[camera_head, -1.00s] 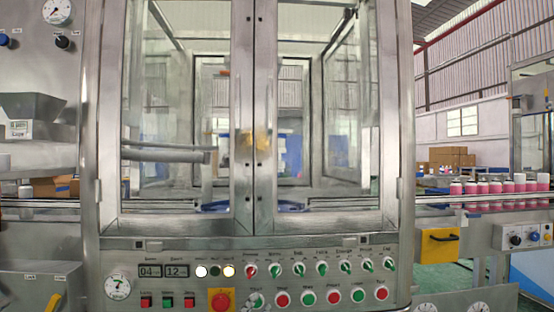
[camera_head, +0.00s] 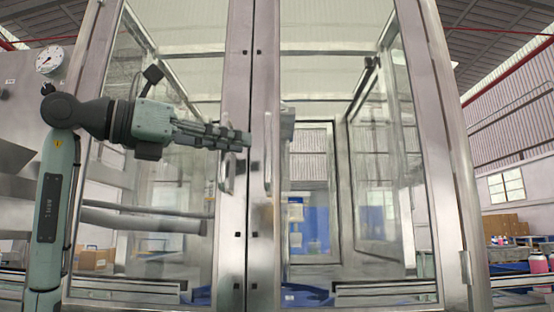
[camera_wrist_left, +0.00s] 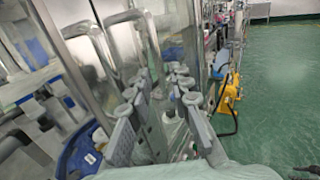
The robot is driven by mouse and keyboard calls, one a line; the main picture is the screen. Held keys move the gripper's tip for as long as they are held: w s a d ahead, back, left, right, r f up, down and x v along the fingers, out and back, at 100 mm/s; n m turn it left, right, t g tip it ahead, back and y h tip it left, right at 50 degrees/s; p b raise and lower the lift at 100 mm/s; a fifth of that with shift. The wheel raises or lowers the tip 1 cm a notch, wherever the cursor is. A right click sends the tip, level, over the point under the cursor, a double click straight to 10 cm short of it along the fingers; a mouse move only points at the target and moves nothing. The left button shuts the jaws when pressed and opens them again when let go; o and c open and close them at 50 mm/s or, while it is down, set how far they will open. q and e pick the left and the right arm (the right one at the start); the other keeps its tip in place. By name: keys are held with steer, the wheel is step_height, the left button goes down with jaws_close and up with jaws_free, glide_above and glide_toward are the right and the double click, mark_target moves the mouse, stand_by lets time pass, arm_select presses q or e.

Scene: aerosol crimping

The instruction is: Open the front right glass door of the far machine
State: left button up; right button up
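The front right glass door (camera_head: 335,75) of the machine fills the middle right of the head view. Its metal frame meets the left glass door (camera_head: 180,55) at the centre, and both look closed. The right door's upright handle (camera_head: 268,152) is beside the seam, across from the left door's handle (camera_head: 226,165). My left gripper (camera_head: 248,139) reaches in from the left, in front of the left door, its tips near the handles. In the left wrist view, its fingers (camera_wrist_left: 160,82) are apart with nothing clearly between them. Handle bars (camera_wrist_left: 98,58) show beyond and left of the fingers. My right gripper is out of view.
A gauge (camera_head: 49,59) is on the panel at the left. Cardboard boxes (camera_head: 505,225) and pink-bodied cans (camera_head: 537,263) stand at the right. The left wrist view shows a yellow part (camera_wrist_left: 229,92) and open green floor (camera_wrist_left: 275,85).

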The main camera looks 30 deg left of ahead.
arm_select(q)
glide_above(267, 185)
steer(key=shift+w+a+r+p, duration=0.1)
steer(key=shift+w+p, duration=0.15)
steer(key=shift+p, duration=0.05)
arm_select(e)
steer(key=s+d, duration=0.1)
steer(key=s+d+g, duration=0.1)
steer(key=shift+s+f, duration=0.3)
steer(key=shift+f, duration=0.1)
arm_select(q)
jaws_close()
